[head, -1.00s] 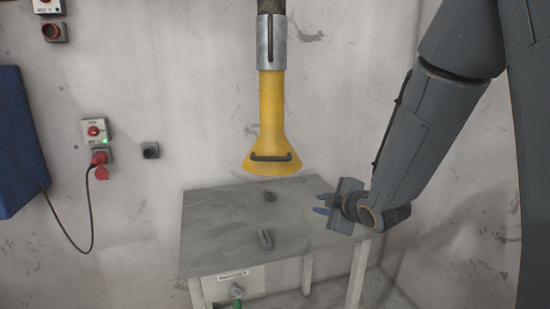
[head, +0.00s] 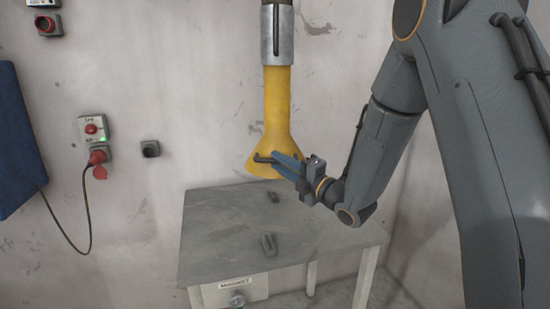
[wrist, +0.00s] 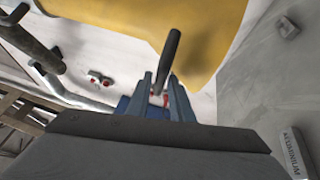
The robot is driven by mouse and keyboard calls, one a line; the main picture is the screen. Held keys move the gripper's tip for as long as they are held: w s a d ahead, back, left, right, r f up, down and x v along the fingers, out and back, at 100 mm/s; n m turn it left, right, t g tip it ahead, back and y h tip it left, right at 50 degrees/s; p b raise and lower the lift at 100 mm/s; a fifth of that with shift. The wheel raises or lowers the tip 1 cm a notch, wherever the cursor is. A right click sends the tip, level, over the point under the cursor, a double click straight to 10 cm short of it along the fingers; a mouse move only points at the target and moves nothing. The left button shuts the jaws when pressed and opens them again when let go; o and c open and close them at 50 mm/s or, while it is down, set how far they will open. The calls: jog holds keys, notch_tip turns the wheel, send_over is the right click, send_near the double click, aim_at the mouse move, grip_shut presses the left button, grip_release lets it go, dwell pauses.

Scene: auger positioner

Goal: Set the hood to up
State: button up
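The yellow hood (head: 277,115) hangs flared end down below a silver sleeve (head: 277,38), above the grey table. Its dark bar handle (head: 262,157) crosses the front of the flare. In the wrist view the yellow hood (wrist: 150,18) fills the top and the handle (wrist: 171,58) points down toward my fingers. My gripper (head: 283,163) is at the handle's right end, with its blue fingers apart. In the wrist view my gripper (wrist: 163,88) shows a gap between the fingers, with the handle's lower end at that gap. I cannot tell whether they touch.
The grey table (head: 215,215) stands below the hood, with a small block (head: 268,245) on it. A red plug and switch box (head: 95,140) with a hanging cable are on the wall at left. A blue panel (head: 18,140) is at the far left edge.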

jog(key=shift+x, duration=0.95)
jog(key=shift+c, duration=0.4)
grip_shut()
